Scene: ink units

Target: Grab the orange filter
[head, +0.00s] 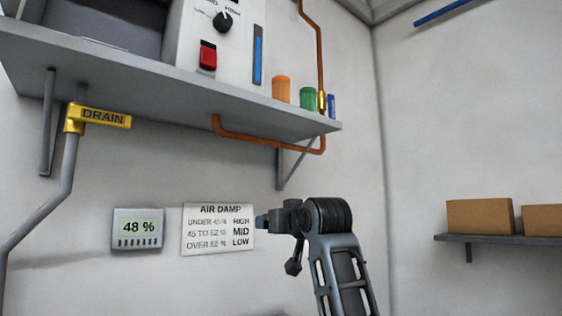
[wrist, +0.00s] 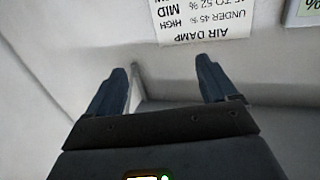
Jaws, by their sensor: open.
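The orange filter (head: 281,88) is a small upright cylinder on the grey wall shelf (head: 150,82) in the head view. It stands left of a green cylinder (head: 306,98) and right of the white unit. My gripper (head: 258,221) is well below the shelf, in front of the wall sign. In the wrist view my gripper (wrist: 165,88) shows two blue fingers apart with nothing between them. The filter does not show in the wrist view.
A copper pipe (head: 265,138) runs under and up past the shelf's right end, beside a blue cylinder (head: 331,106). A bracket (head: 292,165) holds the shelf. The white unit (head: 222,50) has a red switch and dial. A yellow drain valve (head: 100,117) is at left. Boxes (head: 480,217) sit right.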

